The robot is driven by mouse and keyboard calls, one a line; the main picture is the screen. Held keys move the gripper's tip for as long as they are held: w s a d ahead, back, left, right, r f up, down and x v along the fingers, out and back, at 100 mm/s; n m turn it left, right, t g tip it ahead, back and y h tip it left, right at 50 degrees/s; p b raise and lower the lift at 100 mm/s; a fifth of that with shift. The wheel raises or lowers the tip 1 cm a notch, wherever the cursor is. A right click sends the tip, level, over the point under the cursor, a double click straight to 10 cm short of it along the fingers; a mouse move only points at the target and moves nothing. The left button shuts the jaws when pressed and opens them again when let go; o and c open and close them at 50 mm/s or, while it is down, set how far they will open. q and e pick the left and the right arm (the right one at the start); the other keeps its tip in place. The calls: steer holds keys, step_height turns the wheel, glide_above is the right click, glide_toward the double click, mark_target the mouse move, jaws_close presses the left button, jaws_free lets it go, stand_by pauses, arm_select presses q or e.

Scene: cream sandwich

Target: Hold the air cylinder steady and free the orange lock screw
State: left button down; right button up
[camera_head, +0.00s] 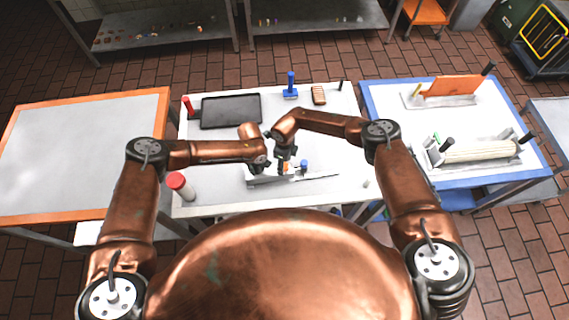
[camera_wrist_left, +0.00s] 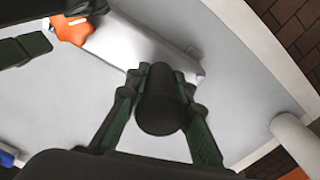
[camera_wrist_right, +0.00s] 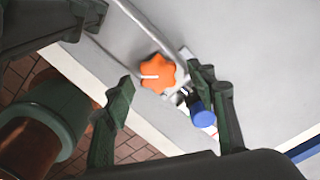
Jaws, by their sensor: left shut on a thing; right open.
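The orange lock screw (camera_wrist_right: 157,73), a star-shaped knob with a white mark, shows between my right gripper's fingertips in the right wrist view. My right gripper (camera_wrist_right: 160,80) is open; its fingers are apart from the knob in that picture. The screw also shows in the left wrist view (camera_wrist_left: 72,28). My left gripper (camera_wrist_left: 163,88) is shut on a black round handle (camera_wrist_left: 160,112) over a pale grey metal body (camera_wrist_left: 140,45), apparently the air cylinder assembly. In the head view this assembly (camera_head: 262,182) lies on the white table, partly hidden by both grippers.
A blue-capped part (camera_wrist_right: 203,117) sits close beside the screw, near one right finger. A dark tray (camera_head: 230,111), a blue stand (camera_head: 290,90) and a brown block (camera_head: 319,95) are behind. The table's front right is mostly clear.

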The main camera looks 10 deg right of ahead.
mark_target(285, 166)
step_height(285, 166, up, 12)
stand_by(0.6)
